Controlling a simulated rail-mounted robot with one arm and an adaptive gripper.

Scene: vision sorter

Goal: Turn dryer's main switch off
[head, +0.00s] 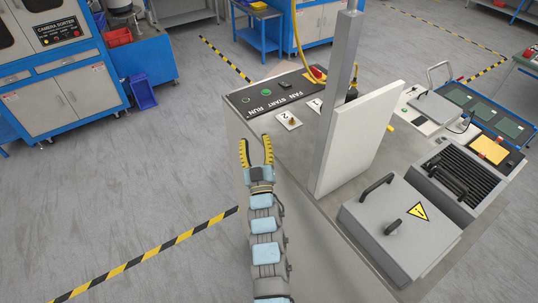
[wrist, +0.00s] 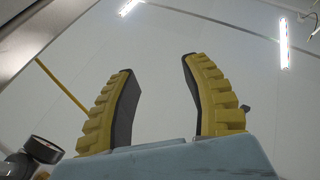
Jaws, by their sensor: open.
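My gripper (head: 255,144) is open and empty in the head view, beside the front left edge of the grey machine top (head: 300,150). Its two yellow ribbed fingers also show in the wrist view (wrist: 157,75), apart and pointing up at the ceiling. A white plate with a small brown knob (head: 290,121) is right of the fingertips. I cannot tell which control is the main switch.
A metal post (head: 338,100) and an upright white panel (head: 358,140) stand right of my gripper. A grey lidded box (head: 400,230) with handles is at the right. Floor is open at left. The wrist view shows a round gauge (wrist: 42,149) and yellow cable (wrist: 63,90).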

